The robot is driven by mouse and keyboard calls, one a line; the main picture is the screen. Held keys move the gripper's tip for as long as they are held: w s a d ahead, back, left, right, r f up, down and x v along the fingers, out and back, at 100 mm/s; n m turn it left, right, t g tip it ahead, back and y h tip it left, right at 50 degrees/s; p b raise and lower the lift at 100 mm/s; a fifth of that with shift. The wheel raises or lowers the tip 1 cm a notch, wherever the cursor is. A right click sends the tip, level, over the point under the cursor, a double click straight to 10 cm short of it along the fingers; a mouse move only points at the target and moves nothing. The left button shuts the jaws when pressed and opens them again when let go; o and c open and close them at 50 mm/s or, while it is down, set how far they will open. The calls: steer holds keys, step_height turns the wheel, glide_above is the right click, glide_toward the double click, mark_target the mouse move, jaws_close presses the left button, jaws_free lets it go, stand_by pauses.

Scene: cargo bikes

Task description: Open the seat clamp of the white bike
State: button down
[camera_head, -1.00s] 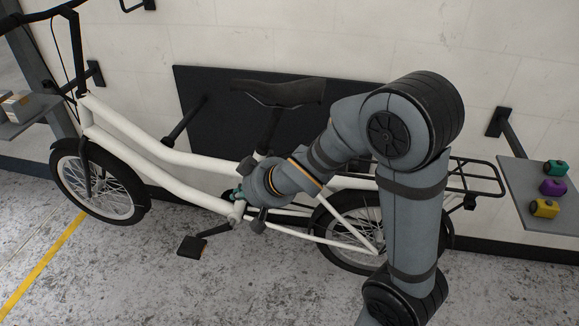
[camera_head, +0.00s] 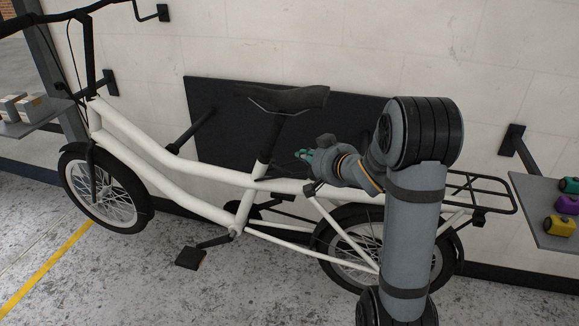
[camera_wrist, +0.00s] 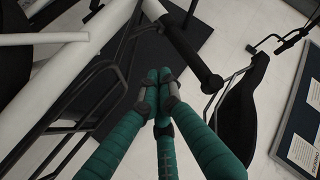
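The white bike (camera_head: 180,180) stands side-on along the wall, with its black saddle (camera_head: 284,98) on a dark seat post (camera_head: 269,142). The seat clamp is at the foot of the post; its lever is too small to make out. My gripper (camera_head: 303,155) is just right of the post, above the white frame and apart from it. In the wrist view my gripper's teal fingers (camera_wrist: 159,92) come together at their tips, with nothing between them. The seat post (camera_wrist: 190,50) and saddle (camera_wrist: 238,120) lie beyond and to the right of them.
A black rear rack (camera_head: 480,190) lies right of my arm. A shelf (camera_head: 535,215) at the right holds coloured items. A dark wall panel (camera_head: 225,120) is behind the bike. A left shelf (camera_head: 30,125) holds boxes. Open floor lies in front.

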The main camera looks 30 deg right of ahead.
steer(key=shift+w, duration=0.1)
glide_above(290, 172)
steer(key=w, duration=0.3)
step_height(290, 172, down, 4)
steer(key=f, duration=0.1)
steer(key=shift+s+f, duration=0.5)
steer(key=shift+s, duration=0.2)
steer(key=shift+s+f, duration=0.45)
steer(key=shift+s, duration=0.25)
steer(key=shift+s+b, duration=0.1)
steer(key=shift+b, duration=0.2)
